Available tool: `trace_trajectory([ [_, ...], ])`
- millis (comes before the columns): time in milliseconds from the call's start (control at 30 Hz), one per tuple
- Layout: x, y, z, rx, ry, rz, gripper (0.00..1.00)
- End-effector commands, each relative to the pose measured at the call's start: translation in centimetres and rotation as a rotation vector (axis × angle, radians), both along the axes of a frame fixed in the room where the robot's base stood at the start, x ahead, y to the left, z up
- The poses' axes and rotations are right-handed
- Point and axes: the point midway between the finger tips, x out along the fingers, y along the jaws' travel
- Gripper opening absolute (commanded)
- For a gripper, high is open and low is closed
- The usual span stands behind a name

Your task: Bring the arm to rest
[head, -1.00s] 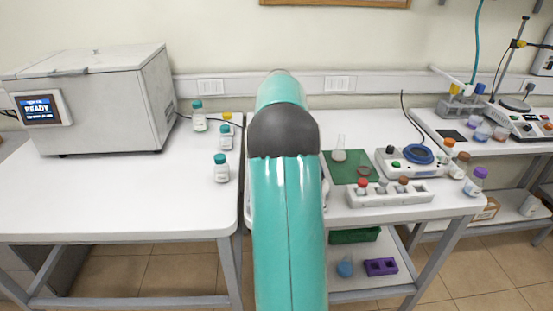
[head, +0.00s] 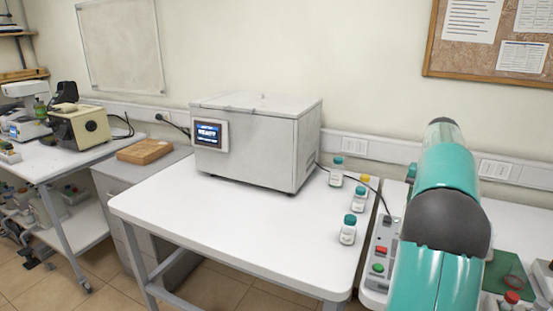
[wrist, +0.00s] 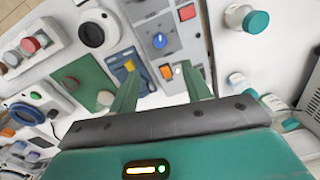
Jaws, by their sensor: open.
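My teal arm (head: 440,225) rises at the right of the head view and points away over the workbench. Its far end hides my gripper there. In the wrist view my gripper (wrist: 159,72) is open, with its two green fingers apart and nothing held between them. Beyond the fingers is a grey control panel (wrist: 172,22) with a blue knob and red and orange buttons. I cannot tell the exact gap between fingertips and panel.
A white box-shaped machine (head: 255,145) with a READY screen stands on the white table (head: 225,235). Several teal-capped bottles (head: 348,230) stand near its right edge. A wooden block (head: 145,151) sits at left. The table's front is clear.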

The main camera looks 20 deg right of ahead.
Motion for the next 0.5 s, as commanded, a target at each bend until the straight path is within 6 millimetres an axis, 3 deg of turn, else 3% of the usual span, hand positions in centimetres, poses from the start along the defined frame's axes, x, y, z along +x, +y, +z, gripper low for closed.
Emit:
trace_trajectory([
  [133,0.2,0.4,0.2,-0.002,-0.003,0.007,0.48],
  [233,0.9,2.4,1.1,-0.013,-0.017,0.037,0.48],
  [367,2.1,7.6,3.2,-0.040,-0.050,0.119,0.48],
  [500,2.7,14.7,5.1,-0.073,-0.098,0.230,0.48],
])
